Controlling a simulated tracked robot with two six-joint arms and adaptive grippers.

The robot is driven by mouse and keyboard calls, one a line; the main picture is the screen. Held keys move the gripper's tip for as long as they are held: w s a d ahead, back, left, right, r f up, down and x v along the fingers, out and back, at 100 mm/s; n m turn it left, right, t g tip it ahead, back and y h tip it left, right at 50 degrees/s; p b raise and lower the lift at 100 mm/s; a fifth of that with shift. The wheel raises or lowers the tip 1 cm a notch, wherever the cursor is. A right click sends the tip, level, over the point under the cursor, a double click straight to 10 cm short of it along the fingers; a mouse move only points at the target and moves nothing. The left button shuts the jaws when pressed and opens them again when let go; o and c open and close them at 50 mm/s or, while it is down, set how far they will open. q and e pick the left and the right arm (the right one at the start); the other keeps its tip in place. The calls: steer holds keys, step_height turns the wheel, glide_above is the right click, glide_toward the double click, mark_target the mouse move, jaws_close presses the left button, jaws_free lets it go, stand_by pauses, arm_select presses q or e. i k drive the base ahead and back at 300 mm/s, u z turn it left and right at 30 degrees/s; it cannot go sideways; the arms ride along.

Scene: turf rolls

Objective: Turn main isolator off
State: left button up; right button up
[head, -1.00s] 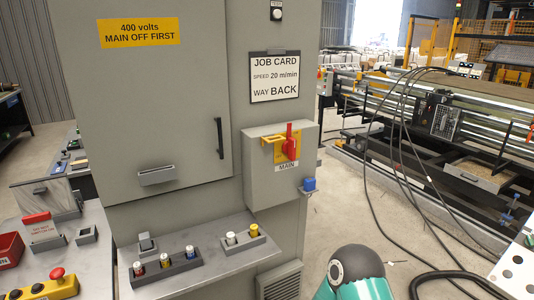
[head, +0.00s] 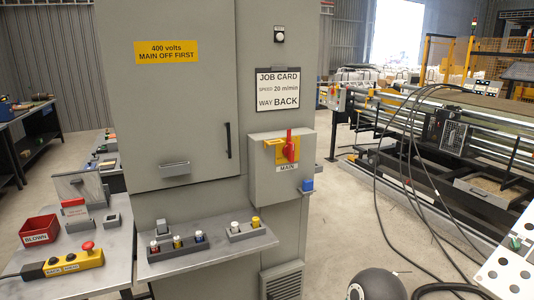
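The main isolator is a red rotary handle (head: 290,147) on a yellow plate (head: 274,150), fixed to the front of a grey box (head: 268,182) labelled MAIN. The red handle stands upright. A blue padlock-like item (head: 307,185) is at the lower right side of the box. The box is mounted on the right part of a tall grey cabinet (head: 180,100). Neither of my grippers shows in the head view. Only a dark rounded part of my arm shows at the bottom, below and right of the box.
A grey shelf (head: 205,250) with several fuses in holders juts out below the cabinet door. At left are a red bin (head: 40,230) and a yellow button box (head: 74,263). Black cables (head: 385,150) hang at right by the roller machine.

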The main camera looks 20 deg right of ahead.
mark_target(288, 150)
steer(key=z, duration=0.15)
steer(key=i, duration=0.85)
steer(key=u, duration=0.25)
steer(key=k, duration=0.75)
steer(key=z, duration=0.2)
steer(key=i, duration=0.55)
steer(key=z, duration=0.05)
